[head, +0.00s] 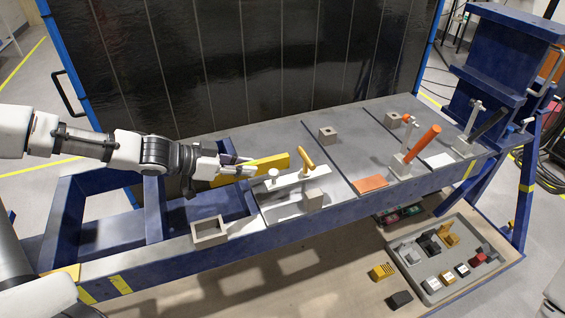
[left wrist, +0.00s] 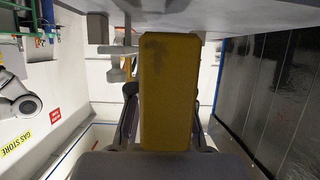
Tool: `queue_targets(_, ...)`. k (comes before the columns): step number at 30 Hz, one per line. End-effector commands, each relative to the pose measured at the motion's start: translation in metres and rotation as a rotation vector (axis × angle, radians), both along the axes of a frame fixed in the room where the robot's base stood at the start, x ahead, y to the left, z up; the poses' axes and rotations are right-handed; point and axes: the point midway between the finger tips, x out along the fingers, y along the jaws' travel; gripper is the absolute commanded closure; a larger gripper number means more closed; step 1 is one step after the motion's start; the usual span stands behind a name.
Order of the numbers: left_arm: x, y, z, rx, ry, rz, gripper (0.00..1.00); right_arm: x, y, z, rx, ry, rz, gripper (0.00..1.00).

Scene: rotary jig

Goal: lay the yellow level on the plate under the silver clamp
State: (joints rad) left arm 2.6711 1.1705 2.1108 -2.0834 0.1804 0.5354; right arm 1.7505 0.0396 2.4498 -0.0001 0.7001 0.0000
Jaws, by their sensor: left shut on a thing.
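My left gripper (head: 238,168) is shut on the yellow level (head: 270,164). The level is roughly horizontal, over the near left part of the blue-framed bench, behind a pale plate (head: 283,207). In the left wrist view the level (left wrist: 170,95) runs up the middle between the fingers (left wrist: 163,125). A clamp with a yellow handle (head: 306,158) stands by the pale plate, just right of the level's end. A silver clamp post with an orange handle (head: 422,146) and a clamp with a black handle (head: 488,125) stand further right. My right gripper is not in view.
An orange plate (head: 370,184) and a white plate (head: 438,160) lie on the bench. A hollow square block (head: 209,231) and small grey blocks (head: 328,134) also stand there. A grey tray (head: 437,292) of parts is below. A dark panel (head: 250,60) rises behind.

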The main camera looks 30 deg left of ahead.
Motion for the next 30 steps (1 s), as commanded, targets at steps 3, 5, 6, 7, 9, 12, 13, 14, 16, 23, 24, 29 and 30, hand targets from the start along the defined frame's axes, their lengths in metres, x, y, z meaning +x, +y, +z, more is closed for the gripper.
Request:
queue_targets(3,0.016,-0.001,-0.013,0.009,0.0,-0.004,1.0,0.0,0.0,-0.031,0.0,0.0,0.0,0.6)
queue_targets(5,0.027,-0.002,-0.011,0.011,0.0,-0.003,1.0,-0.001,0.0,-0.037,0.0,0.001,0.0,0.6)
queue_targets(6,0.035,-0.002,-0.011,0.011,0.002,-0.002,1.0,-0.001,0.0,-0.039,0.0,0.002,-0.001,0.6)
queue_targets(7,0.041,-0.003,-0.011,0.011,0.001,-0.003,1.0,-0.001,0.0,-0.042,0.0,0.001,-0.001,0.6)
queue_targets(9,0.057,-0.005,-0.01,0.012,0.0,-0.003,1.0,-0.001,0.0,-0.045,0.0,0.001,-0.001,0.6)
queue_targets(12,0.082,-0.007,-0.01,0.009,0.0,-0.004,1.0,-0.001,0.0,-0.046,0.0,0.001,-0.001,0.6)
queue_targets(13,0.09,-0.007,-0.01,0.01,0.0,-0.003,1.0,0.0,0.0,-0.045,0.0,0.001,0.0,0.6)
queue_targets(14,0.098,-0.008,-0.011,0.009,0.001,-0.003,1.0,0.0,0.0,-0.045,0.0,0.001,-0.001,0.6)
queue_targets(16,0.116,-0.009,-0.011,0.009,-0.001,-0.004,1.0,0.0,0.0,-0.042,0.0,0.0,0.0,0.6)
queue_targets(23,0.152,-0.011,-0.015,0.001,-0.001,-0.002,1.0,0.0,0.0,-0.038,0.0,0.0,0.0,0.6)
queue_targets(24,0.154,-0.011,-0.019,0.0,0.0,-0.001,1.0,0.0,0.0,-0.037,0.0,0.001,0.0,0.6)
queue_targets(29,0.153,-0.011,-0.045,0.0,0.0,-0.001,1.0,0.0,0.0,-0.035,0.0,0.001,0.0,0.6)
queue_targets(30,0.153,-0.011,-0.049,0.001,-0.001,0.0,1.0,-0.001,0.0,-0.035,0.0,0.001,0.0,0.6)
